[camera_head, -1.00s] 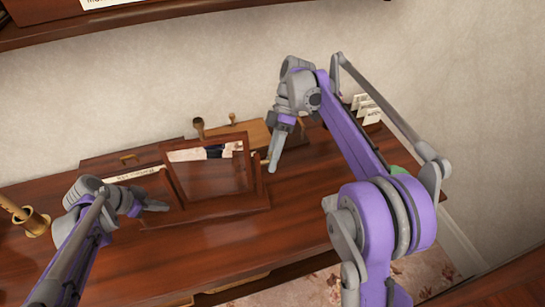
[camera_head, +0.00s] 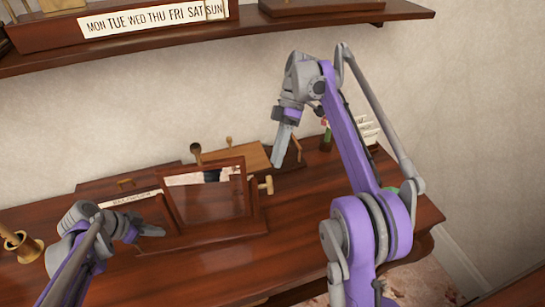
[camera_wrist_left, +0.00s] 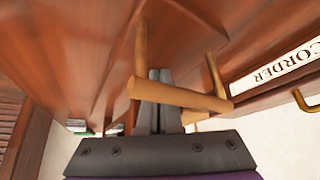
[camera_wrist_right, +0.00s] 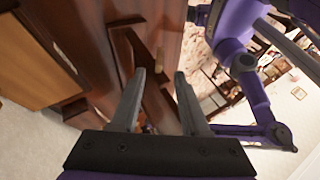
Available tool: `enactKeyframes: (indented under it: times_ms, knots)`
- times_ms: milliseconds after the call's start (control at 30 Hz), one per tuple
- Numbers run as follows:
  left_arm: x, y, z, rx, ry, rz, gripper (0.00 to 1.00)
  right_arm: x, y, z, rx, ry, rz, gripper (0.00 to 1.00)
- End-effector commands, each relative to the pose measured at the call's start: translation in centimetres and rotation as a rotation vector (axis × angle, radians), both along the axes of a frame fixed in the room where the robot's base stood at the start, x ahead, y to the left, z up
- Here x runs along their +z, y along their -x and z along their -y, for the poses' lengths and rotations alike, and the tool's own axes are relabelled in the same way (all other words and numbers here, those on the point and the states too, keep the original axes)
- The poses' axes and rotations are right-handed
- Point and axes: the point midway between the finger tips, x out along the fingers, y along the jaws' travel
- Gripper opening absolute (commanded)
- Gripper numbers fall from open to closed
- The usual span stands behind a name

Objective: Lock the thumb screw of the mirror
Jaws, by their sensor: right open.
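The mirror (camera_head: 207,200) stands in a dark wooden frame on the desk, tilted back. A pale wooden thumb screw (camera_head: 267,185) sticks out from its right side. My right gripper (camera_head: 281,150) is open and empty, above and just right of the thumb screw, apart from it. Its two spread fingers show in the right wrist view (camera_wrist_right: 160,90). My left gripper (camera_head: 152,230) is at the lower left of the mirror frame. In the left wrist view its fingers (camera_wrist_left: 161,90) are together, with a wooden bar (camera_wrist_left: 205,101) crossing in front of them.
A wooden box labelled RECORDER (camera_wrist_left: 288,65) is beside my left gripper. A brass holder (camera_head: 22,246) stands at the desk's left. Boxes and wooden pegs stand behind the mirror. A shelf (camera_head: 215,38) runs above. The desk front (camera_head: 215,260) is clear.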

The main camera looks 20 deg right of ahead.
Motion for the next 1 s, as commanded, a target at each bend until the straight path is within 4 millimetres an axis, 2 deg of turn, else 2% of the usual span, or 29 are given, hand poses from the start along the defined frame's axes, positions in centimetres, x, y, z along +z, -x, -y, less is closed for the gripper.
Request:
enactKeyframes:
  times_ms: [67,300,467,700,1000]
  knots:
    - [-0.1,0.0,-0.1,0.001,-0.002,0.000,0.00,0.0,0.0,0.0,0.000,0.000,0.000,0.41]
    - [-0.1,0.0,-0.1,0.001,-0.002,0.000,0.00,1.3,0.7,-0.1,-0.012,0.002,0.062,0.00]
    - [-0.1,0.0,-0.1,0.001,-0.002,0.000,0.00,3.5,2.3,-0.3,-0.033,0.010,0.193,0.00]
    - [-0.1,0.0,-0.1,0.001,-0.003,-0.001,0.00,6.5,5.5,-0.5,-0.066,0.046,0.427,0.00]
    - [-0.1,0.0,-0.1,0.000,-0.003,0.000,0.00,8.6,10.0,-0.5,-0.102,0.117,0.700,0.00]
